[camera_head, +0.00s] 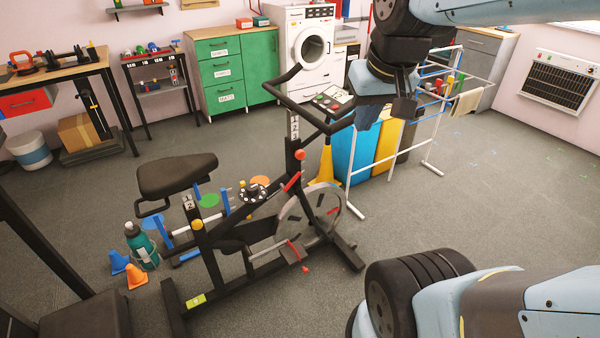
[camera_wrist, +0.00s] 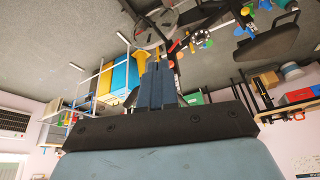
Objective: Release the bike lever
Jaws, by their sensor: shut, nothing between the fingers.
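The exercise bike (camera_head: 255,212) stands upright on the floor in the middle of the head view. A red lever (camera_head: 291,182) sits on its frame, below a red knob (camera_head: 300,155) on the front post. Which of these is the task's lever is not certain from the picture. My gripper (camera_head: 366,118) is at the upper right of the handlebar (camera_head: 312,116), above the floor and apart from the red lever. Its blue fingers (camera_wrist: 157,87) are together and empty in the wrist view. There the bike appears upside down, with its flywheel (camera_wrist: 152,33) beyond the fingertips.
A white drying rack (camera_head: 432,140) and blue and yellow bins (camera_head: 358,150) stand behind the bike. Small cones (camera_head: 136,276) and a green bottle (camera_head: 142,246) are on the floor at left. Open floor lies to the right.

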